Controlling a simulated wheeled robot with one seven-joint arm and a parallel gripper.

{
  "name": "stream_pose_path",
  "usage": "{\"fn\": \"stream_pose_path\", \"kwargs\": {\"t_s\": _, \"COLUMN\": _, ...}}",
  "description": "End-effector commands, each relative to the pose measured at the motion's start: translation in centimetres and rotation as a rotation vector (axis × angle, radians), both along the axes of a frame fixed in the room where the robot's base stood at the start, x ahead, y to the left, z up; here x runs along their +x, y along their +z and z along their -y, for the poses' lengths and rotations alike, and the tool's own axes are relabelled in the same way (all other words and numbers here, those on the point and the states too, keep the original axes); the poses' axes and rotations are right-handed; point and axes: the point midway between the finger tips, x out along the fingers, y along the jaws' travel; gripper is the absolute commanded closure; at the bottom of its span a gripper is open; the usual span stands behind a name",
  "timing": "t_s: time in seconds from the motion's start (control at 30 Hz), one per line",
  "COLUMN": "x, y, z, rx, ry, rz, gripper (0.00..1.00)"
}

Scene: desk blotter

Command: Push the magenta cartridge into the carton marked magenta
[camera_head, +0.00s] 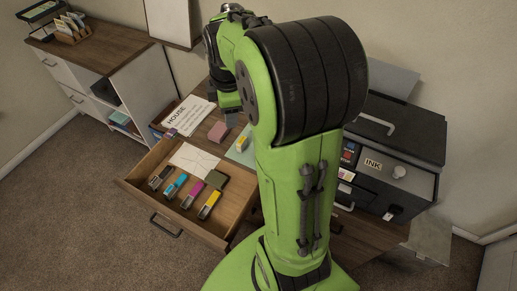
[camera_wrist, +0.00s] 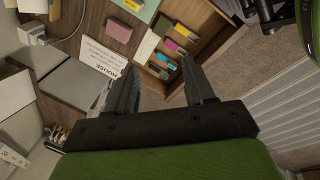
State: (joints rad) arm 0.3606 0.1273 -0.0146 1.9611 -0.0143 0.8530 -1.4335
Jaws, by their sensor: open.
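A magenta item (camera_head: 193,194) with a grey end lies in the open drawer, between a cyan and a yellow one. It also shows in the wrist view (camera_wrist: 176,46). I cannot tell which part of it is cartridge and which is carton, and its marking is too small to read. My gripper (camera_wrist: 158,65) is open and empty in the wrist view, its two dark fingers apart. In the head view my gripper (camera_head: 229,100) hangs above the desk behind the drawer, partly hidden by my arm, and touches nothing I can see.
The open drawer (camera_head: 221,243) also holds cyan (camera_head: 175,186), yellow (camera_head: 210,205) and black (camera_head: 159,177) items, a white paper and a dark block. A sign reading HOUSE (camera_head: 188,116) and a pink block (camera_head: 218,132) are on the desk. A dark printer (camera_head: 410,130) stands right.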

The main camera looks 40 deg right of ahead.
Motion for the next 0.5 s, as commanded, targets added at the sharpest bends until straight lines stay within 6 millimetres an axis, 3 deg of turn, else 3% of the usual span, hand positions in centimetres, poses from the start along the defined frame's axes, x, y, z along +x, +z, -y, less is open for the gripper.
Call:
{"fn": "stream_pose_path", "kwargs": {"t_s": 0.1, "x": 2.5, "y": -5.7, "z": 5.4, "rx": -0.02, "ry": 0.249, "rz": -0.099, "gripper": 0.47}}
{"fn": "stream_pose_path", "kwargs": {"t_s": 0.23, "x": 3.6, "y": -12.0, "z": 10.6, "rx": -0.017, "ry": 0.537, "rz": -0.173, "gripper": 0.47}}
{"fn": "stream_pose_path", "kwargs": {"t_s": 0.37, "x": 3.5, "y": -15.6, "z": 13.0, "rx": -0.008, "ry": 0.701, "rz": -0.202, "gripper": 0.47}}
{"fn": "stream_pose_path", "kwargs": {"t_s": 0.5, "x": 3.5, "y": -17.7, "z": 13.4, "rx": -0.005, "ry": 0.739, "rz": -0.207, "gripper": 0.47}}
